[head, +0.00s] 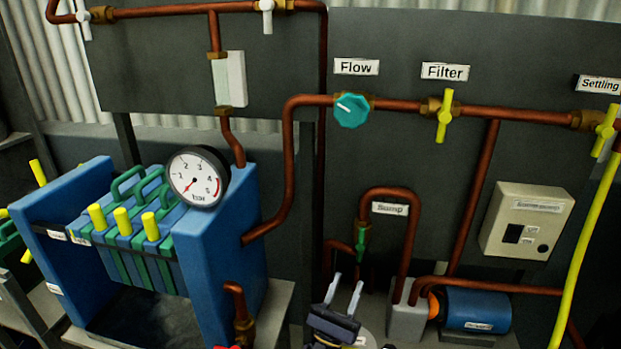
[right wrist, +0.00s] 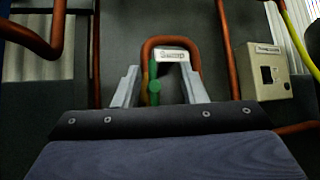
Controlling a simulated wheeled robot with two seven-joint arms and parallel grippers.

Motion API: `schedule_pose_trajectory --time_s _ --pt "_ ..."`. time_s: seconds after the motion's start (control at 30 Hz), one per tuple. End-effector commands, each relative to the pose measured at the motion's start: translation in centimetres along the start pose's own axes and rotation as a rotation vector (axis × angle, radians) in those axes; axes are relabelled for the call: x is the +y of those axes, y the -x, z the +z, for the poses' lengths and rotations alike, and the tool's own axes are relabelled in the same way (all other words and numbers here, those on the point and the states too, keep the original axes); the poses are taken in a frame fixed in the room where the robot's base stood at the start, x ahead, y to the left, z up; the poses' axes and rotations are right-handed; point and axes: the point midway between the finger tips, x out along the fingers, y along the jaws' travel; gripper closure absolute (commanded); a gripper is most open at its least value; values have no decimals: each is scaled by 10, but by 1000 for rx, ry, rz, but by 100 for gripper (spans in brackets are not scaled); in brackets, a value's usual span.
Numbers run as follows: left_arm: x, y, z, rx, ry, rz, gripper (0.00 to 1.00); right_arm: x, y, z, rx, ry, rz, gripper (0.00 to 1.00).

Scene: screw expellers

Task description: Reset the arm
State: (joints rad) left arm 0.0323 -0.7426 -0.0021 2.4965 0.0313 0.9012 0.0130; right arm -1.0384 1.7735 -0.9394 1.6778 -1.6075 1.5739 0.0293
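My right gripper (head: 344,294) shows at the bottom middle of the head view, its two grey fingers spread apart and pointing up. In the right wrist view the same gripper (right wrist: 160,88) is open, with nothing between its fingertips. Beyond it stand the green valve (right wrist: 154,86) and the copper pipe loop by the "Sump" label (right wrist: 172,55). The gripper looks apart from them, though the exact gap is hard to tell. My left gripper is not in view.
A blue filter press (head: 222,255) with a pressure gauge (head: 198,177) stands left. The teal Flow knob (head: 351,110), yellow Filter valve (head: 444,116), control box (head: 527,221) and blue pump motor (head: 476,311) are right. Copper pipes and a yellow hose (head: 575,265) cross the panel.

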Motion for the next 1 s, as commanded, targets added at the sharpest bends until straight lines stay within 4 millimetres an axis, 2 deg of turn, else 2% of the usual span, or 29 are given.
schedule_pose_trajectory --time_s 0.07,0.1,0.17,0.23,0.3,0.4,0.5,0.6,0.7,0.87,1.0 --pt "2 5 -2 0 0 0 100 -29 -18 -1 58 3 -129 62" --pt "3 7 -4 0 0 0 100 -50 -26 -2 98 4 -219 62" --pt "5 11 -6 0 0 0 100 -87 -36 -4 172 2 -380 62" --pt "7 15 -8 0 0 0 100 -133 -40 -6 268 -6 -589 62" --pt "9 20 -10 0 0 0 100 -174 -35 -5 361 -23 -795 62" --pt "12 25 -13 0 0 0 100 -222 -19 2 486 -66 -1080 62" --pt "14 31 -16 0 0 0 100 -255 3 15 600 -128 -1353 62" --pt "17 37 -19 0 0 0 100 -275 25 34 701 -215 -1612 62" --pt "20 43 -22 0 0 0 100 -283 44 57 789 -327 -1855 62" --pt "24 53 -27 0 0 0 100 -280 61 102 899 -562 -2198 62" --pt "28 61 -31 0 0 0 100 -270 62 144 961 -825 -2440 62"
